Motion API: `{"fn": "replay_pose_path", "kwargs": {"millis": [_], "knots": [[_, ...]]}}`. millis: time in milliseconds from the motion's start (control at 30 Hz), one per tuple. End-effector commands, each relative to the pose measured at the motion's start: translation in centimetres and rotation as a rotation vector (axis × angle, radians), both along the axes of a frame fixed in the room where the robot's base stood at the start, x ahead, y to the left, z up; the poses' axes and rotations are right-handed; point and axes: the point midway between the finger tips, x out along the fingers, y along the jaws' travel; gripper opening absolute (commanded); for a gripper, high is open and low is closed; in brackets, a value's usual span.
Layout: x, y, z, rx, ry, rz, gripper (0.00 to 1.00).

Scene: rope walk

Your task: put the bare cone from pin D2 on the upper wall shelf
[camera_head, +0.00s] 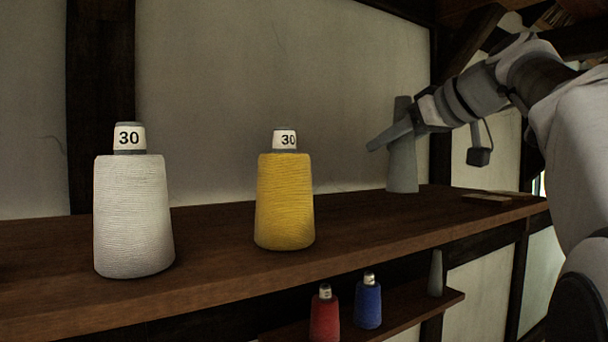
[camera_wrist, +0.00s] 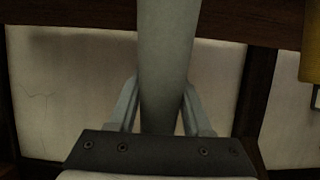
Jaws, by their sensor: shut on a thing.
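A bare grey cone (camera_head: 403,168) is upright at the right part of the upper wall shelf (camera_head: 215,243), near the wall. Its base is at or very close to the shelf board; I cannot tell for certain that it touches. My gripper (camera_head: 385,141) comes from the right and is shut on the cone's upper part. In the wrist view the grey cone (camera_wrist: 167,45) runs between the two fingers of my gripper (camera_wrist: 161,88), and its far end is out of frame.
A white yarn cone (camera_head: 134,215) and a yellow one (camera_head: 285,200), both labelled 30, stand left on the upper shelf. Flat pieces (camera_head: 487,197) lie at its right end. A lower shelf (camera_head: 400,318) holds red (camera_head: 325,317) and blue (camera_head: 368,304) cones and another grey cone (camera_head: 436,273).

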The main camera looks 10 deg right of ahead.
Motion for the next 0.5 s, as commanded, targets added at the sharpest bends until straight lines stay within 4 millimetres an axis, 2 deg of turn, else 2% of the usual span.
{"fn": "replay_pose_path", "kwargs": {"millis": [100, 200, 333, 500], "knots": [[1.9, 0.2, -1.0, 0.002, 0.002, 0.001, 0.0], [2.6, 0.2, -1.5, 0.0, 0.0, 0.001, 0.0], [2.8, 0.2, -2.3, 0.001, 0.0, 0.0, 0.0], [2.7, 0.2, -4.4, 0.002, 0.0, -0.001, 0.0]]}}
